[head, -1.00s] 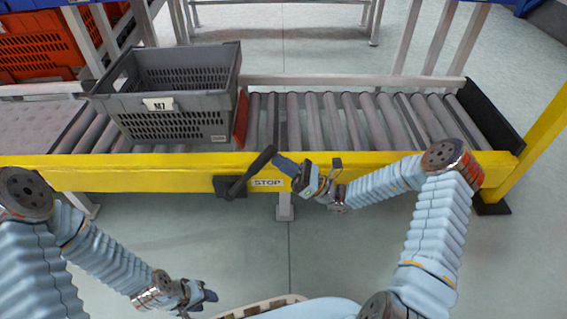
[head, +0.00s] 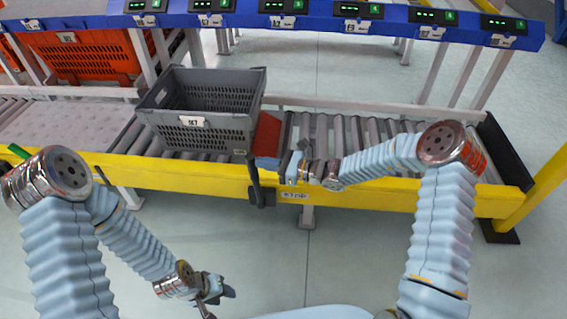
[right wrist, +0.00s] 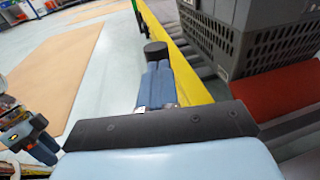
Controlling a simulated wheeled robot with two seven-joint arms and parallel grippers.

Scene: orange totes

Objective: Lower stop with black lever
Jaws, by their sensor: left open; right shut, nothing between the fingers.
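The black lever (head: 255,183) stands nearly upright on the front of the yellow rail, left of the STOP label (head: 295,196). The red stop plate (head: 267,136) is just right of the grey tote (head: 198,138) and leans to the right. In the right wrist view it is a broad red slope (right wrist: 278,90). My right gripper (head: 283,167) is shut and empty, close to the right of the lever's upper end. In the right wrist view the lever's black end (right wrist: 155,51) is just beyond the fingertips; I cannot tell whether they touch. My left gripper (head: 222,291) is open and low in front, away from the rail.
The yellow rail (head: 390,202) edges the roller conveyor (head: 340,130); the rollers right of the stop are empty. A blue shelf (head: 300,22) with green displays crosses the back. Orange totes (head: 85,57) stand at the back left. The floor in front is clear.

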